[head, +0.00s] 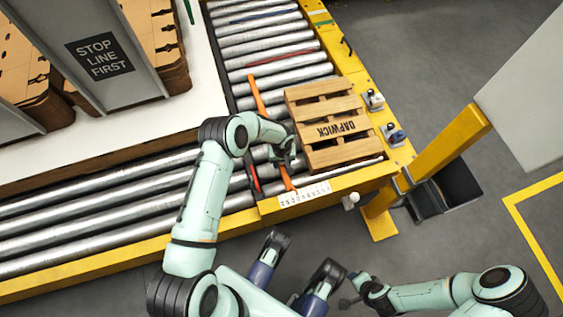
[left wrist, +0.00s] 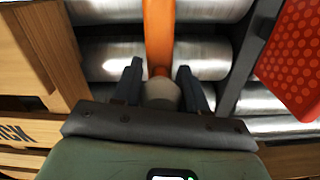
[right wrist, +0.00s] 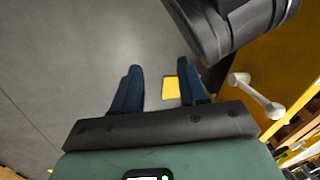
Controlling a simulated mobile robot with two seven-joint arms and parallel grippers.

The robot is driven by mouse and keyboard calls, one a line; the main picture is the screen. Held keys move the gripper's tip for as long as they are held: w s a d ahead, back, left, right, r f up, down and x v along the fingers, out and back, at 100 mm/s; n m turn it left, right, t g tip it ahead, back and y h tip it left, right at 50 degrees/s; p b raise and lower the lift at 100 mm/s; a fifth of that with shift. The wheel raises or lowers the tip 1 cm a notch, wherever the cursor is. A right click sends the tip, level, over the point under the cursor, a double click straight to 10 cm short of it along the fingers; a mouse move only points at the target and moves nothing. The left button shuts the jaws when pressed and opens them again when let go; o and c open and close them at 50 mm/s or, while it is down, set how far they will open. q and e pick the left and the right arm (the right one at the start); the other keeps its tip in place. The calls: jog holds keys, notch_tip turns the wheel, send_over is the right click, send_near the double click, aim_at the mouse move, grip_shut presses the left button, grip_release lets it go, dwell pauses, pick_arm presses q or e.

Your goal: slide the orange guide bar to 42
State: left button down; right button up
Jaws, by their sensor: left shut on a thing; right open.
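The orange guide bar (head: 258,97) lies across the rollers, slightly slanted, left of the pallet. Its near end meets the left part of a white number scale (head: 304,194) on the yellow rail; the numbers are too small to read. My left gripper (head: 284,158) is at the bar. In the left wrist view the bar (left wrist: 158,30) runs up from a round grey knob (left wrist: 162,95) between the fingers, and the gripper is shut on this knob. My right gripper (right wrist: 158,85) is open and empty above the floor, away from the bar.
A yellow post (head: 445,155) stands at the conveyor's right corner.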

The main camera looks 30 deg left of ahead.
jog(key=shift+s+a, duration=0.1)
pick_arm(q)
jog(key=c, duration=0.6)
grip_release()
jog(key=shift+s, duration=0.1)
jog(key=shift+c, duration=0.2)
jog(key=shift+a, duration=0.1)
notch_tip(320, 180, up, 9)
jog(key=shift+f+p, duration=0.2)
jog(key=shift+p, duration=1.05)
notch_tip(320, 180, up, 4)
jog(key=shift+f+p, duration=0.1)
jog(key=shift+p, duration=0.35)
jog(key=shift+r, duration=0.55)
pick_arm(e)
notch_tip(320, 180, up, 6)
jog(key=w+a+t, duration=0.1)
jog(key=w, duration=0.1)
jog(key=shift+w+a+f, duration=0.15)
jog(key=shift+a+f, duration=0.1)
jog(key=shift+a, duration=0.15)
pick_arm(q)
jog(key=shift+f, duration=0.1)
